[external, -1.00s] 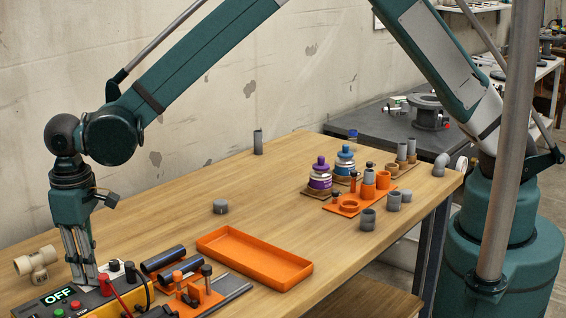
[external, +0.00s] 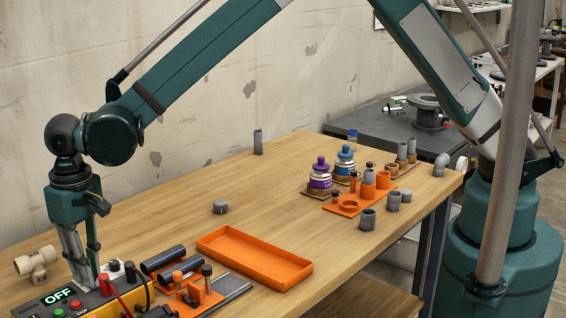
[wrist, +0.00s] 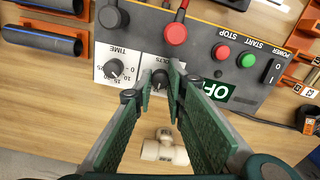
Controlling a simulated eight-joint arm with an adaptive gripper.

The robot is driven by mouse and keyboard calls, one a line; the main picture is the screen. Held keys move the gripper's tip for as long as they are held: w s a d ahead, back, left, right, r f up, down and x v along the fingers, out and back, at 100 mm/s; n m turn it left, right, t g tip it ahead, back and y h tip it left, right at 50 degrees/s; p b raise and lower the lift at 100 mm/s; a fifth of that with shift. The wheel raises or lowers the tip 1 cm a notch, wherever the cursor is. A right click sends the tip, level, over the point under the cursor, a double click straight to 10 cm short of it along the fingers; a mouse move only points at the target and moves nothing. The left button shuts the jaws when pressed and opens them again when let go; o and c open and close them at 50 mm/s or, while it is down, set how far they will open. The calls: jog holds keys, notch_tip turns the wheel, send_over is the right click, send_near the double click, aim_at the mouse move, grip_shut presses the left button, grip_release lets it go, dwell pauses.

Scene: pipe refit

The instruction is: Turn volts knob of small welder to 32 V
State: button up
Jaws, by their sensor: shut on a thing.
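The small welder (wrist: 262,55) has a dark grey panel with a white-dialled time knob (wrist: 115,68) and a volts knob (wrist: 160,78) beside it. My gripper (wrist: 161,80) comes down over the panel, with its fingertips closed around the volts knob from both sides. The fingers hide most of the volts scale, so the knob's setting cannot be read. In the external view my gripper (external: 86,284) points down at the welder (external: 103,303) at the lower left. The green display (external: 59,295) reads OFF.
Red and black plugs (wrist: 176,33) with cables rise from the panel near my gripper. A beige pipe tee (wrist: 165,148) lies beside the welder. Dark pipes (external: 163,258) on an orange holder and an orange tray (external: 255,257) are to the right.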

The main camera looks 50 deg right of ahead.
jog(key=o, duration=0.9)
jog(key=shift+r, duration=0.1)
jog(key=shift+r, duration=5.95)
